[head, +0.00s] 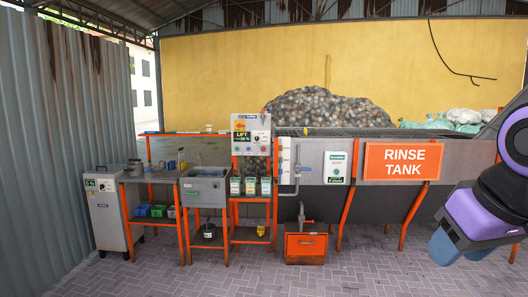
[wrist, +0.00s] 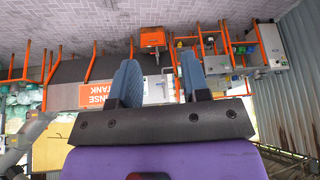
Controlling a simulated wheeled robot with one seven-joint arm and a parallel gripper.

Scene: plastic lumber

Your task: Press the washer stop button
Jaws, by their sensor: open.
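No button labelled as the washer stop can be read from here. A grey control panel (head: 251,134) marked LIFT stands on an orange frame, with small buttons and a dial. A white box (head: 336,168) with a teal label is mounted left of the RINSE TANK sign; its print is too small to read. My gripper (head: 446,246) hangs at the far right of the head view, well apart from both. In the wrist view, which is upside down, my gripper (wrist: 159,82) is open with nothing between its blue fingers.
An orange RINSE TANK sign (head: 402,161) hangs on the long grey tank. A steel sink (head: 205,186), a workbench (head: 152,177) and a grey cabinet (head: 107,210) stand at left. A low orange box (head: 306,244) stands in front of the tank. The paved floor (head: 250,278) ahead is clear.

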